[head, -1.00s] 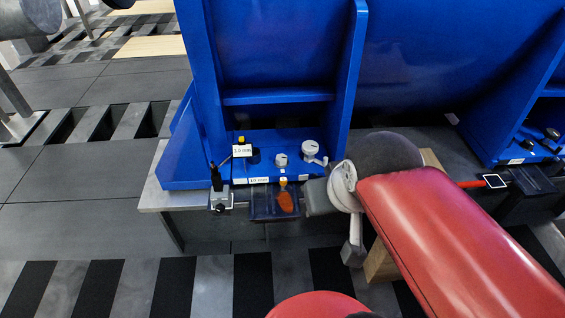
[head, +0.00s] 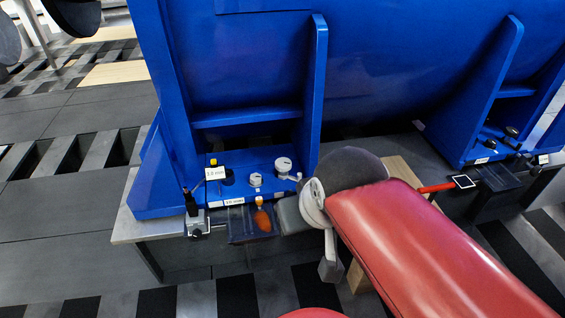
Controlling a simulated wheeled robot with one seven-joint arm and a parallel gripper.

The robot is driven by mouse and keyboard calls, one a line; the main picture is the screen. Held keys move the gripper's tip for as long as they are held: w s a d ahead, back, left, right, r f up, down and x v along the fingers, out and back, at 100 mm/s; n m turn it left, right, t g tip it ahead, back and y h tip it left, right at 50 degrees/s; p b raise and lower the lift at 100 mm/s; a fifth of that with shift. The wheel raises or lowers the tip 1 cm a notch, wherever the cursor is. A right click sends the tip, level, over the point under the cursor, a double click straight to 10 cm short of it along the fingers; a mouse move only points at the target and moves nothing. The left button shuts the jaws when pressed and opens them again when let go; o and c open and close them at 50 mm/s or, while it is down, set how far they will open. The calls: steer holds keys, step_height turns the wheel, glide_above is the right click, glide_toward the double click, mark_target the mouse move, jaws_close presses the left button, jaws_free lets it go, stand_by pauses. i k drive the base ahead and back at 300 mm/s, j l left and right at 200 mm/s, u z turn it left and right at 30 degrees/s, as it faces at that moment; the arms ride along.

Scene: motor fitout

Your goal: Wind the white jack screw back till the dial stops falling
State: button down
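Two pale round knobs or dial faces stand on the blue foot plate of the big blue machine: a smaller one (head: 255,180) and a larger one (head: 283,165) with a pale part at its lower right. I cannot tell for sure which is the white jack screw. A small black post with a grey base (head: 194,210) stands at the plate's left corner; no dial reading is legible.
A blue rib (head: 313,95) rises behind my wrist. The floor at left is open.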

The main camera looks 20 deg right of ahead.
mark_target(284, 164)
steer(key=i+l+u, duration=0.1)
steer(key=l+u, duration=0.15)
steer(key=l, duration=0.4)
steer(key=l+u, duration=0.25)
steer(key=l, duration=0.35)
